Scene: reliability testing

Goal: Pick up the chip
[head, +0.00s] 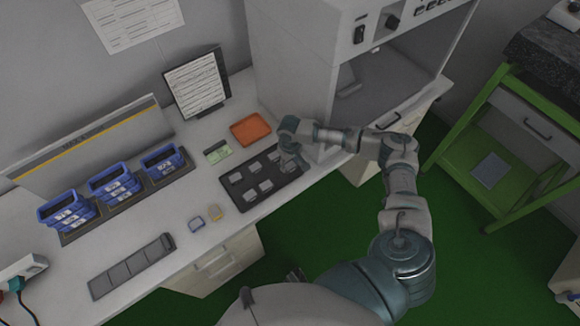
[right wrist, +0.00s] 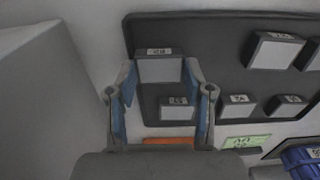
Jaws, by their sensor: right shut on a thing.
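My right gripper (head: 293,160) reaches down to the right end of a dark tray (head: 228,193) on the white worktop. In the right wrist view, the blue-padded fingers of this gripper (right wrist: 160,78) are closed on the sides of a grey chip (right wrist: 159,69) with a dark, labelled end. The chip appears over the dark tray (right wrist: 205,45); I cannot tell whether it still touches it. Several similar chips, such as one nearby chip (right wrist: 177,112), sit in the tray. My left gripper is not in view.
A white cabinet machine (head: 305,50) stands close behind and right of my right gripper. An orange tray (head: 251,129) lies behind the dark tray. Blue bins (head: 115,185) stand at left.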

